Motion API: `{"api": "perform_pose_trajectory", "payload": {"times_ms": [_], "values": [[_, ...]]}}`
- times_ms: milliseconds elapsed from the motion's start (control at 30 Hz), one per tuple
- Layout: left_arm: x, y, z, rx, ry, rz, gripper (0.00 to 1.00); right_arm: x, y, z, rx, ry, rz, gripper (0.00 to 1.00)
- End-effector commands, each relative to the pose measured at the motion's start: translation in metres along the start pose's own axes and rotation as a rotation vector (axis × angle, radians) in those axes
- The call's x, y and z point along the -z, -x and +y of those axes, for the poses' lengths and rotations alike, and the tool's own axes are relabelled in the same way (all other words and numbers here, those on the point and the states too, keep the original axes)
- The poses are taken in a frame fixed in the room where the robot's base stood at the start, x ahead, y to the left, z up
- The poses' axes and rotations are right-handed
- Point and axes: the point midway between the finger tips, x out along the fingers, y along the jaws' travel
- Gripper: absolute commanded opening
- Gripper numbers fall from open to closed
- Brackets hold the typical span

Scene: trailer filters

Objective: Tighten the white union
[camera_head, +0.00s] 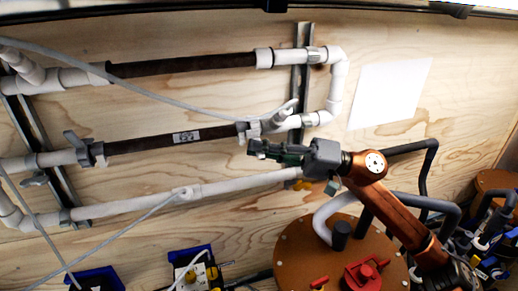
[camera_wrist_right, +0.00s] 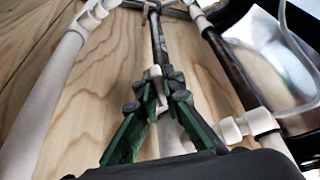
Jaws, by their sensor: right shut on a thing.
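The white union (camera_head: 243,128) is on the middle pipe run, at the right end of the dark filter pipe (camera_head: 170,142). My right gripper (camera_head: 254,147) comes in from the right, in front of this joint, with its fingers pointing left. In the right wrist view, the green-backed fingers of the gripper (camera_wrist_right: 159,88) are closed in around a white piece of the union (camera_wrist_right: 155,73), in line with the dark pipe. The fingers and palm hide most of the union there. My left gripper is in neither view.
A white lower pipe (camera_head: 135,204) runs below, and an upper dark pipe (camera_head: 185,65) runs above. A thin grey hose (camera_head: 180,94) crosses between the pipes to the joint. A brown round tank lid (camera_head: 300,262) with red fittings stands below my right arm.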

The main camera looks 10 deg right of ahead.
Motion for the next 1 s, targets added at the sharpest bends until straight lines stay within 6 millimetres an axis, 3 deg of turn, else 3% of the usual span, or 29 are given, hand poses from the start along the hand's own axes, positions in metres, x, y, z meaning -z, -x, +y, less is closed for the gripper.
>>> {"api": "perform_pose_trajectory", "payload": {"times_ms": [667,1000], "values": [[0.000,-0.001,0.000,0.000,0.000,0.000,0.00,0.000,0.000,0.000,-0.007,-0.013,0.000,0.00],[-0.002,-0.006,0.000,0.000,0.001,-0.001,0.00,0.001,0.000,-0.010,-0.073,-0.168,0.001,0.00]]}}
